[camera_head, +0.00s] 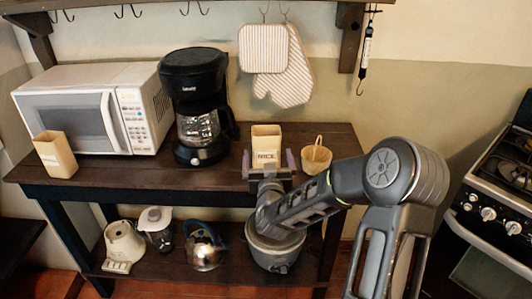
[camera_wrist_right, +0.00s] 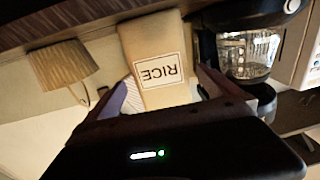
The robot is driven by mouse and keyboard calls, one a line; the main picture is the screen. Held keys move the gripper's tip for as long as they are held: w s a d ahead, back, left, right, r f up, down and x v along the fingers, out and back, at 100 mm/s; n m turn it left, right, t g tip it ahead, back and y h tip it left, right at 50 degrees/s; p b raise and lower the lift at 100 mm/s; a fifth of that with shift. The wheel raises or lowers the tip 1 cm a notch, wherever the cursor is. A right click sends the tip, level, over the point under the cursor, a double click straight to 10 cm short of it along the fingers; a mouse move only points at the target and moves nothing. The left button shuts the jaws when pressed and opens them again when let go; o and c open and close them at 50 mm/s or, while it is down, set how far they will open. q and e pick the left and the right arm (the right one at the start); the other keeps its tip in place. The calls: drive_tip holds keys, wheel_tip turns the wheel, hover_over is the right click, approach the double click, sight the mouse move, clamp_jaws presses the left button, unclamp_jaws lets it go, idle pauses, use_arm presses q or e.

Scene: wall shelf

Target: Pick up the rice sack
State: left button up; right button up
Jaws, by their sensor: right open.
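The rice sack (camera_head: 266,137) is a tan, upright, box-like bag with a white RICE label. It stands on the dark wooden tabletop, right of the coffee maker. My right gripper (camera_head: 268,160) is open in front of it, with one purple finger to each side. In the right wrist view the sack (camera_wrist_right: 155,45) appears upside down between the spread fingers of the right gripper (camera_wrist_right: 165,92). The fingers do not appear closed on it; whether either touches it I cannot tell. The sack's lower part is partly hidden by the gripper in the head view. My left gripper is not in view.
A small wicker basket (camera_head: 316,156) stands close right of the sack. A black coffee maker (camera_head: 195,100) and a white microwave (camera_head: 95,108) are to the left. Another tan container (camera_head: 55,156) stands by the table's left edge. Oven mitts (camera_head: 285,75) hang above.

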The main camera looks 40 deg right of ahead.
drive_tip(key=shift+w, duration=0.15)
drive_tip(key=p+x, duration=0.1)
drive_tip(key=x, duration=0.4)
drive_tip(key=shift+c, duration=0.4)
idle(0.4)
drive_tip(key=c, duration=1.9)
